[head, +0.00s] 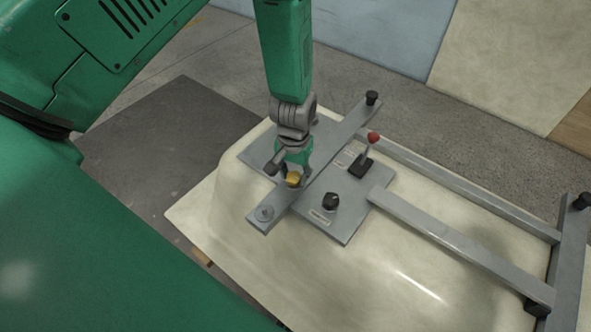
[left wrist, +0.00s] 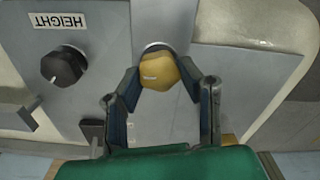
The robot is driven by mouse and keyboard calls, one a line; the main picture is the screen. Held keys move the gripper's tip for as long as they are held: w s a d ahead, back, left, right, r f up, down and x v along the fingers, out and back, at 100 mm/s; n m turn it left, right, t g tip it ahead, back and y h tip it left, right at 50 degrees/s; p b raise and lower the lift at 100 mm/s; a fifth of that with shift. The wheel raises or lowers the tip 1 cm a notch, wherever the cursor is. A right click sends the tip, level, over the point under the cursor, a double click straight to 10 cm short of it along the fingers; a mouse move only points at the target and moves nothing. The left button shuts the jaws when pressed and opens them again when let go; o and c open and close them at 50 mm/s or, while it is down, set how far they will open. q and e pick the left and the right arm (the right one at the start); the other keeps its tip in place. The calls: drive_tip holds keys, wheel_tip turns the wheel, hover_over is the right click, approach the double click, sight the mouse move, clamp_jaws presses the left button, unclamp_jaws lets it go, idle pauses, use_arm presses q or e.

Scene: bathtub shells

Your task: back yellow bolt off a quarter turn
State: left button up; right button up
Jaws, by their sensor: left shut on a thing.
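The yellow bolt (head: 293,179) sits on the grey metal plate (head: 345,225) that lies over the upturned tub shell. In the left wrist view the yellow bolt (left wrist: 158,71) has a hexagonal head with a short white mark on its face. My left gripper (head: 287,170) reaches down from above, and its two fingers are shut on the bolt, one on each side. The same left gripper (left wrist: 158,80) fills the lower middle of the wrist view. The bolt's shank is hidden. My right gripper is not seen.
A black knob (head: 331,201) and a lever with a red ball (head: 373,138) stand on the plate close to the bolt. The knob (left wrist: 64,68) has a HEIGHT label beside it. A crossbar with a black knob (head: 372,98) and side rails (head: 460,241) run over the cream tub shell (head: 400,285).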

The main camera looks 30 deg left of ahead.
sight(293, 177)
use_arm(q)
drive_tip(key=shift+s+f, duration=0.2)
drive_tip(key=shift+s, duration=0.25)
drive_tip(key=o, duration=1.1)
drive_tip(key=shift+o, duration=0.2)
drive_tip(key=shift+w+r, duration=0.1)
drive_tip(key=shift+w+r, duration=0.1)
drive_tip(key=shift+w, duration=0.05)
drive_tip(key=shift+r, duration=0.25)
wheel_tip(293, 177, up, 11)
drive_tip(key=shift+r, duration=0.1)
